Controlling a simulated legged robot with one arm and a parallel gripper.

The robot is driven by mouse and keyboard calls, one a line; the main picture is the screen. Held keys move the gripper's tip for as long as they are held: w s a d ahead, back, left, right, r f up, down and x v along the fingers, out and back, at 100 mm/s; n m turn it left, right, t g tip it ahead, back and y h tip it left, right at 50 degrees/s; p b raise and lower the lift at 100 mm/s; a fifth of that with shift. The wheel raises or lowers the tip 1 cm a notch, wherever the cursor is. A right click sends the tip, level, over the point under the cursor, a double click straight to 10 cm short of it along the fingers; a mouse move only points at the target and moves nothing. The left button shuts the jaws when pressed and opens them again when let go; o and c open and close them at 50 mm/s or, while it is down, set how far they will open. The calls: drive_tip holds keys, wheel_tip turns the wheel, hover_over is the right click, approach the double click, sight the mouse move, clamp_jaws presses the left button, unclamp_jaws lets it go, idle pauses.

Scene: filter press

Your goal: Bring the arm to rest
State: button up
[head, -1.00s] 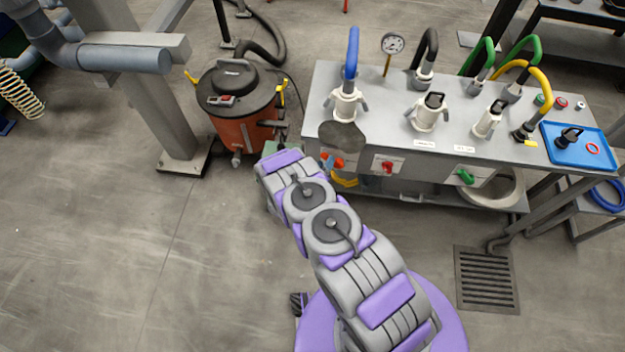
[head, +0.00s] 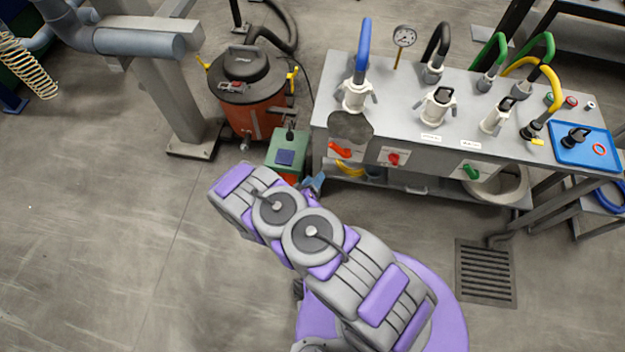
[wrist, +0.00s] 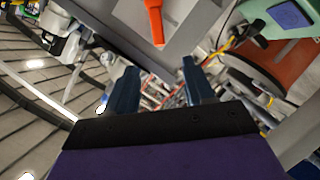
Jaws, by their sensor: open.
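My gripper (wrist: 158,88) shows in the wrist view with its two dark blue fingers apart and nothing between them. In the head view only a small blue-grey part of my gripper (head: 314,184) shows past the arm, in front of the bench's left end. The rest of it is hidden behind my purple and grey arm. The arm reaches forward and left from my base, over bare floor. An orange-red lever handle (head: 340,150) on the bench front is close by; it also shows in the wrist view (wrist: 154,22), beyond the fingers. I see no contact.
A grey bench (head: 400,130) with hose couplings stands ahead and to the right. A green box (head: 287,155) and an orange drum vacuum (head: 255,110) are left of it. A steel post (head: 175,100) stands further left. The left floor is clear; a drain grate (head: 485,270) lies right.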

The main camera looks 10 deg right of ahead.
idle(0.5)
drive_tip(key=w+a+r+m+g+y, duration=0.3)
drive_tip(key=w+a+r+g+y, duration=0.3)
drive_tip(key=a+r, duration=0.4)
drive_tip(key=s+r+g+y, duration=0.2)
drive_tip(key=s+r+y, duration=0.15)
drive_tip(key=r, duration=1.35)
drive_tip(key=s+d+r+g+y, duration=0.1)
drive_tip(key=s+d+r+g, duration=0.35)
drive_tip(key=s+r, duration=0.75)
drive_tip(key=s+d+r, duration=0.2)
drive_tip(key=s+d, duration=0.2)
drive_tip(key=s, duration=0.3)
drive_tip(key=s+d+r+g+h, duration=0.1)
drive_tip(key=s+d+r, duration=0.2)
drive_tip(key=s+d, duration=0.2)
drive_tip(key=s+d+r+h, duration=0.1)
drive_tip(key=s+d+r, duration=0.2)
drive_tip(key=s, duration=0.8)
drive_tip(key=shift+d+g, duration=0.35)
drive_tip(key=shift+d, duration=0.9)
